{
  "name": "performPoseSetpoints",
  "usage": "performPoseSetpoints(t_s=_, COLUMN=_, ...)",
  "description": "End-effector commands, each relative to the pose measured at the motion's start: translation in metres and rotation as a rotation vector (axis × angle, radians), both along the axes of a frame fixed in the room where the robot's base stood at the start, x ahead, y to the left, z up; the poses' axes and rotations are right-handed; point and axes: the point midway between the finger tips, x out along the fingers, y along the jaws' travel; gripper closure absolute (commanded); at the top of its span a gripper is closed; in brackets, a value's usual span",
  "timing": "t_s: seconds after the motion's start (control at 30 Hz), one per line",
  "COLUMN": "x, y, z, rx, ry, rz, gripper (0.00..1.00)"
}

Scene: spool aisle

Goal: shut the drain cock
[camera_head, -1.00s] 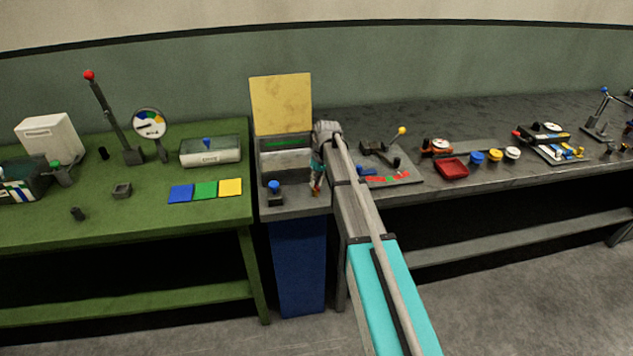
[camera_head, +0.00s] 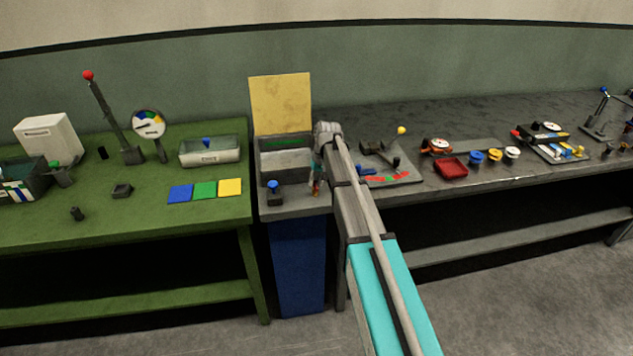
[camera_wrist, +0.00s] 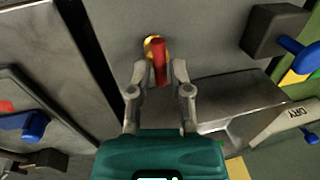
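The drain cock shows in the wrist view as a red lever (camera_wrist: 159,63) on a brass body (camera_wrist: 150,44), set against a grey surface. The lever lies between the two fingertips of my gripper (camera_wrist: 159,72). The fingers are apart, with a gap on each side of the lever, so the gripper is open and not clamped on it. In the head view my gripper (camera_head: 318,176) is at the front of the grey bench beside the open tank (camera_head: 284,176). There the cock is small and mostly hidden by my gripper and arm.
The tank's yellow lid (camera_head: 281,103) stands upright. A blue-knobbed black block (camera_head: 275,196) is just left of my gripper; it also shows in the wrist view (camera_wrist: 275,30). A grey plate with a yellow-tipped lever (camera_head: 400,131) is to the right. A blue bin (camera_head: 299,265) stands below.

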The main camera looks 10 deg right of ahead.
Motion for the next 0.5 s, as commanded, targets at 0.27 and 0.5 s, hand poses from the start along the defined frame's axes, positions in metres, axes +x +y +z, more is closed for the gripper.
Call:
performPoseSetpoints(t_s=0.27, x=0.0004, y=0.0000, z=0.0001, rx=0.000, ry=-0.001, rz=0.001, gripper=0.49)
performPoseSetpoints(t_s=0.5, x=0.0006, y=0.0000, z=0.0001, rx=0.000, ry=-0.001, rz=0.006, gripper=0.49)
